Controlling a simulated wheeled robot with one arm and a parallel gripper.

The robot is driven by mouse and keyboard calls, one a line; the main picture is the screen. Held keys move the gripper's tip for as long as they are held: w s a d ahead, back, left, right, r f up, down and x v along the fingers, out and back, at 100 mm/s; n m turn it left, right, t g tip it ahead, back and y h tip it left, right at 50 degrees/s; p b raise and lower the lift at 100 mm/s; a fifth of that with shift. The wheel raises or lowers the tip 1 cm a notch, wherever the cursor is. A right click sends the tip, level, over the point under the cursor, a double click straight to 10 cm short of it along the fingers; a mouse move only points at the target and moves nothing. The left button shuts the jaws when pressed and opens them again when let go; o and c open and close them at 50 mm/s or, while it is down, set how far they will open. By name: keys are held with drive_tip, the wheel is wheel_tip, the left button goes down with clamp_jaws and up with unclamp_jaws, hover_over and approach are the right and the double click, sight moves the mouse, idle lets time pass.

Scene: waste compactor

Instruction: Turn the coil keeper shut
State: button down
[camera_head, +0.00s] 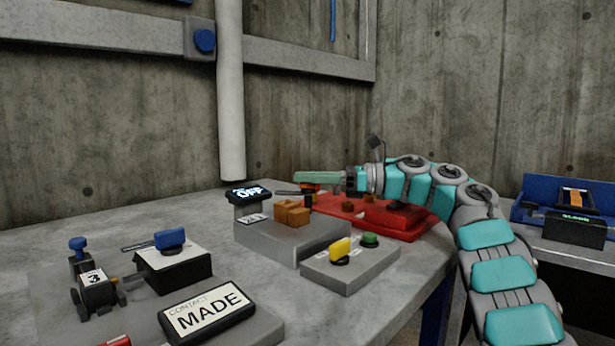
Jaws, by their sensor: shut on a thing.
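My gripper (318,180) reaches in from the right at the back of the table. Its pale green jaws point left and are shut on a small part, which they mostly hide. This part sits where the coil keeper (309,188) appears to be, a small red-orange piece with a dark bar (286,193) sticking out to the left. It is at the left end of the red housing (365,215). The angle of the keeper is too small and too covered to tell.
A grey block with orange-brown pieces (292,213) and an "OFF" display (248,193) stands in front. A grey box (350,266) carries yellow and green controls. A "CONTACT MADE" sign (207,311) lies front left. A pipe (231,90) hangs behind.

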drive_tip(key=shift+r, duration=0.1)
drive_tip(key=c, duration=0.9)
unclamp_jaws()
drive_tip(key=shift+o, duration=0.2)
drive_tip(key=d, duration=0.7)
drive_tip(key=shift+s+d, duration=0.25)
drive_tip(key=shift+d, duration=0.15)
drive_tip(key=shift+o, duration=0.4)
